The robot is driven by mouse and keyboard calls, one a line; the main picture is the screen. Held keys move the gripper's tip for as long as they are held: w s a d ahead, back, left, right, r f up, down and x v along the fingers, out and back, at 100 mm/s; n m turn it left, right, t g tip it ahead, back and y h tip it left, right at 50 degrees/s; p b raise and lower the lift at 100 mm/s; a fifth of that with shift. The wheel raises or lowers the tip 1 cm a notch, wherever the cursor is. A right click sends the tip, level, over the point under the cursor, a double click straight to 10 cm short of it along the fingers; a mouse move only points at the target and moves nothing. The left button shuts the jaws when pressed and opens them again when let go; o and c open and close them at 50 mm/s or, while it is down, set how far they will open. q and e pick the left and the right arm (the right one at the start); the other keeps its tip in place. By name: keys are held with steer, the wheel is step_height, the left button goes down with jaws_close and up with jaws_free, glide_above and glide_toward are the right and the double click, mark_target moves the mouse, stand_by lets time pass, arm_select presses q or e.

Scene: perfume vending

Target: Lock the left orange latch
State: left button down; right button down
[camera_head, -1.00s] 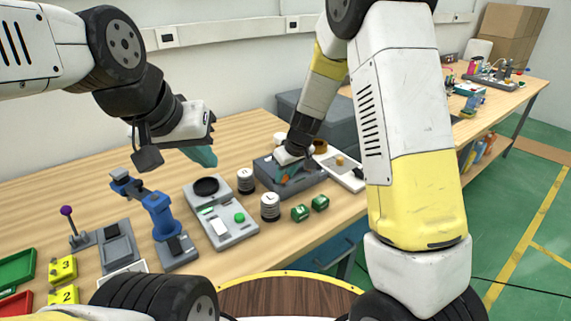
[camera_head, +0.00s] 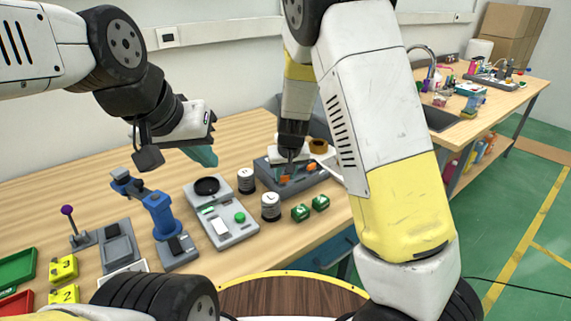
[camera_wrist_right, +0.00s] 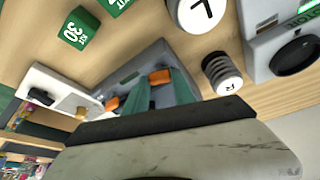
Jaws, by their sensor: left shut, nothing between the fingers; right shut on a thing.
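The grey latch box (camera_head: 268,176) sits on the wooden table and carries two orange latches. The left orange latch (camera_head: 284,179) is at my right gripper's (camera_head: 291,174) fingertips. The right orange latch (camera_head: 311,167) stands clear of the fingers. In the right wrist view, the teal fingers of my right gripper (camera_wrist_right: 160,84) are closed on the left orange latch (camera_wrist_right: 159,76), and the right orange latch (camera_wrist_right: 112,103) is beside them. The fingers partly hide the box. My left gripper (camera_head: 205,157) is shut and empty above the table, well left of the box.
A grey panel with a green button (camera_head: 239,217) lies to the left, and a blue stand (camera_head: 160,213) further left. A white panel (camera_wrist_right: 58,95) lies close to the box.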

steer(key=c, duration=1)
jaws_free()
steer(key=shift+c, duration=0.2)
steer(key=shift+r, duration=0.1)
steer(key=v, duration=0.7)
steer(key=shift+s+r, duration=0.25)
